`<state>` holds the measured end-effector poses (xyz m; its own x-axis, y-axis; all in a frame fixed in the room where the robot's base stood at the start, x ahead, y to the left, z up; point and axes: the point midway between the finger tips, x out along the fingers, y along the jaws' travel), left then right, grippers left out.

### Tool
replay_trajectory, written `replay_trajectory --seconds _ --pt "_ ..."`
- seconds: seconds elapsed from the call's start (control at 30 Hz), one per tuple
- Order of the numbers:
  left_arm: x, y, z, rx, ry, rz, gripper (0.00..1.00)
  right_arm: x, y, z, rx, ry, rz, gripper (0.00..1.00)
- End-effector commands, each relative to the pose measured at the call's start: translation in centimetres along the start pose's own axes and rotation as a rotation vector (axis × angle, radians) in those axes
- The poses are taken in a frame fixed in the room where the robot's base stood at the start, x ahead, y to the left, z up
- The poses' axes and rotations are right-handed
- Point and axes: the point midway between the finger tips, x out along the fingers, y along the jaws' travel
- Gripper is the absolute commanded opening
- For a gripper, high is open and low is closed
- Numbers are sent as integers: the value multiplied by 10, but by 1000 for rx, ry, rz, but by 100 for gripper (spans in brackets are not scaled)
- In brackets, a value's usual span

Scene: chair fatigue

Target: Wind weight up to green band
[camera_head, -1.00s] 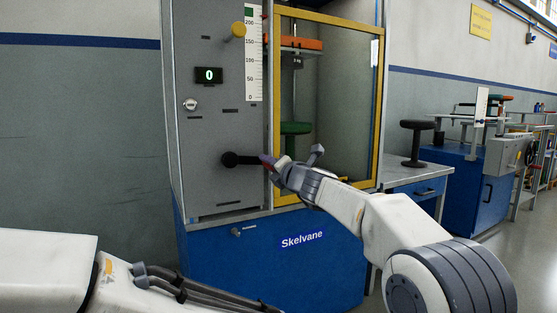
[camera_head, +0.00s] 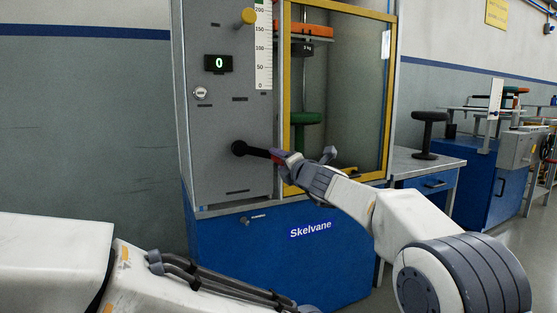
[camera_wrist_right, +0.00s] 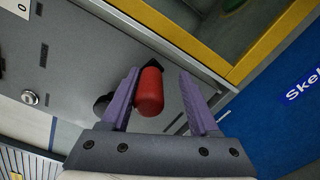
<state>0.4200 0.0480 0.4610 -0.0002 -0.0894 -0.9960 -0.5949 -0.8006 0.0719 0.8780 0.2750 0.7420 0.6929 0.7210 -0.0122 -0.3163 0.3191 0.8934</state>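The black crank (camera_head: 255,151) sits on the grey front panel, its arm pointing right and slightly down. Its red grip (camera_wrist_right: 149,92) lies between the purple fingers of my right gripper (camera_wrist_right: 160,95), close to the left finger with a gap to the right one. In the head view my right gripper (camera_head: 295,162) is at the crank's end. The dark 3 kg weight (camera_head: 304,48) hangs under an orange bar behind the yellow-framed window. The white scale (camera_head: 263,55) is cut off at the top; its green band is out of view. My left gripper is not in view.
The display (camera_head: 218,63) reads 0. A yellow knob (camera_head: 248,16) is on the upper panel. A green stool-like piece (camera_head: 306,122) stands inside the window. A side table (camera_head: 420,167) with a black stool (camera_head: 428,135) is at the right.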

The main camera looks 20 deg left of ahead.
Motion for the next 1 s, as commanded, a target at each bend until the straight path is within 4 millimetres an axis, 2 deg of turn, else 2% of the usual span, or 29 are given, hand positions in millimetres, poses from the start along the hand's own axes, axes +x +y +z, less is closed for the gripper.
replay_trajectory --seconds 0.3,0.43,0.73,1.0 --pt "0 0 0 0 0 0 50 0 6 -2 -1 3 11 64" --pt "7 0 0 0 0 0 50 -8 5 -2 -1 2 12 64" --pt "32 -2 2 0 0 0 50 -57 3 -2 -1 0 11 64" --pt "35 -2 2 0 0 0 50 -96 4 0 0 0 8 64"
